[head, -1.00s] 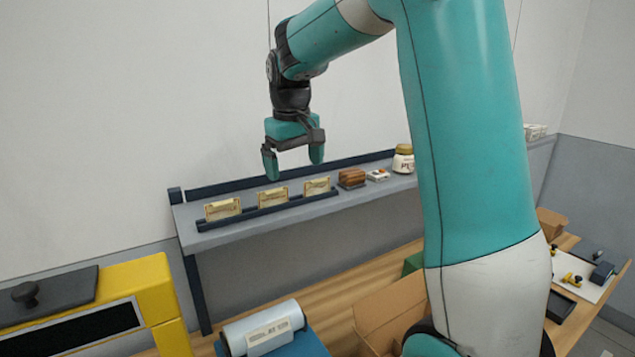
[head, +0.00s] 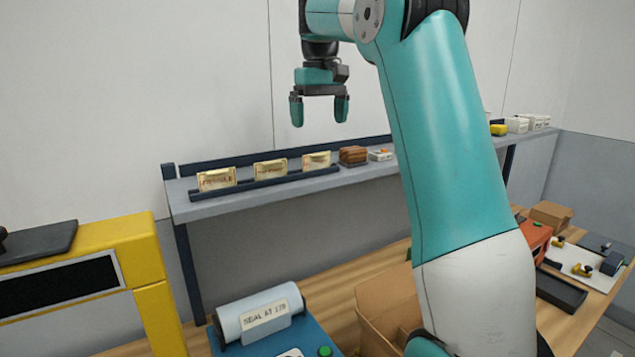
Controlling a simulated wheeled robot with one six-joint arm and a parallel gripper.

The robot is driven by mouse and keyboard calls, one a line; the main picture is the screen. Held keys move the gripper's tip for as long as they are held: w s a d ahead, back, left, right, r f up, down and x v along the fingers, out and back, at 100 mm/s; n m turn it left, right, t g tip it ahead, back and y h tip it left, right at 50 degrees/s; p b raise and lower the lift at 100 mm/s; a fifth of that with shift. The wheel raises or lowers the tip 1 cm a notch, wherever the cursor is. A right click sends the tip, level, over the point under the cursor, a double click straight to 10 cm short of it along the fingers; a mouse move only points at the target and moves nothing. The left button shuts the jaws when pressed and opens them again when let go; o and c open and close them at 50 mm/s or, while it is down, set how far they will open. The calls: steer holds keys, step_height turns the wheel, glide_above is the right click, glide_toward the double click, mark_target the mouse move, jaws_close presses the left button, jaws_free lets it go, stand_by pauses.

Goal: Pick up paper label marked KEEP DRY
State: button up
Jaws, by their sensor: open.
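Three cream paper labels stand in a dark rack (head: 265,184) on the grey wall shelf: a left label (head: 216,179), a middle label (head: 270,169) and a right label (head: 316,160). Their print is too small to read surely, so I cannot tell which one says KEEP DRY. My gripper (head: 319,112) is open and empty, pointing down. In the picture it is above the right label, clearly apart from the rack.
A brown block (head: 353,155) and a small white box (head: 380,154) sit right of the rack. A yellow machine (head: 150,270) stands at the left. Below are a roll (head: 262,308) with a SEAL AT tag and an open cardboard box (head: 385,300). My arm hides part of the shelf.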

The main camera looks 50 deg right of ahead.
mark_target(317, 157)
step_height(317, 157, down, 4)
steer(key=b, duration=0.2)
steer(key=shift+b, duration=0.3)
steer(key=f+b, duration=0.5)
steer(key=shift+w+a+f, duration=0.1)
steer(key=shift+a, duration=0.25)
steer(key=shift+c, duration=0.2)
steer(key=c, duration=0.9)
